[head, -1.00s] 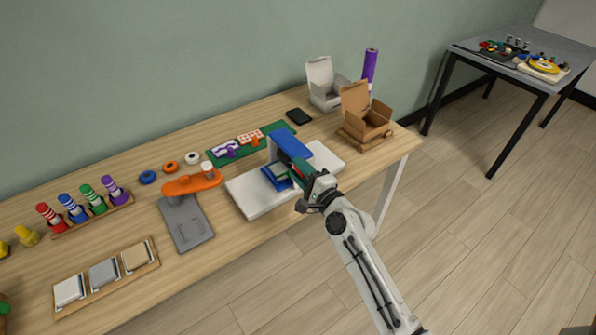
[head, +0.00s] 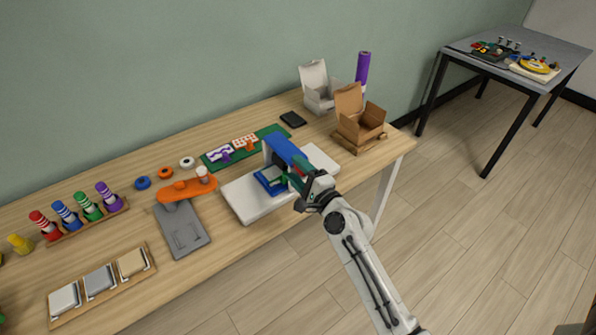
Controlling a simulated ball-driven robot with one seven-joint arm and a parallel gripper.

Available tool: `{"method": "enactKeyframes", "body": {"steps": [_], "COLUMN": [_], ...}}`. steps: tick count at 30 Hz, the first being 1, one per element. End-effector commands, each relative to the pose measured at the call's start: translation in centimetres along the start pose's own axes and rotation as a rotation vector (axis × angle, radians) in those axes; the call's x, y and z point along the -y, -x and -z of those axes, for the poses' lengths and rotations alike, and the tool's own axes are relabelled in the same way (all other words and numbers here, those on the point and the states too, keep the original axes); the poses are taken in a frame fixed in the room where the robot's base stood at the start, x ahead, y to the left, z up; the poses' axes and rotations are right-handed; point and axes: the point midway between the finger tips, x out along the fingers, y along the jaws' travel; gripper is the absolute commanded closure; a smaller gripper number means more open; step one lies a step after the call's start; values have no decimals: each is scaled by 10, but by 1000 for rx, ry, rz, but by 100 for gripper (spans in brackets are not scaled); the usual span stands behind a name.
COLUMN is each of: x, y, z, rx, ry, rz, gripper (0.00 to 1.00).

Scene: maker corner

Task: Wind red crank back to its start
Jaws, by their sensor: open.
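A blue machine (head: 284,151) with an upright body and a low blue part in front stands on a white base board (head: 247,199) near the table's front edge. My gripper (head: 299,178) is open, close against the right front side of the blue machine. I cannot make out the red crank; my gripper and wrist cover that side of the machine and may hide it. Whether the fingers touch anything is too small to tell.
An orange press on a grey base (head: 182,231) stands left of the white board. A green mat (head: 213,164) lies behind it. An open cardboard box (head: 359,117) stands at the right, beyond my gripper. Floor is clear in front.

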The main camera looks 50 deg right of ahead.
Motion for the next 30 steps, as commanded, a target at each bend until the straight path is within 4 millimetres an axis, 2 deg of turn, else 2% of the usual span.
{"method": "enactKeyframes", "body": {"steps": [5,8,21,25,30], "x": [-2,-4,-3,-2,-1], "y": [3,12,87,100,108], "z": [0,0,1,2,1], "rx": [2,1,0,-1,-1], "ry": [-2,-1,0,-1,-1], "rz": [-4,-6,-3,-3,-1], "gripper": [47,47,47,47,47]}}
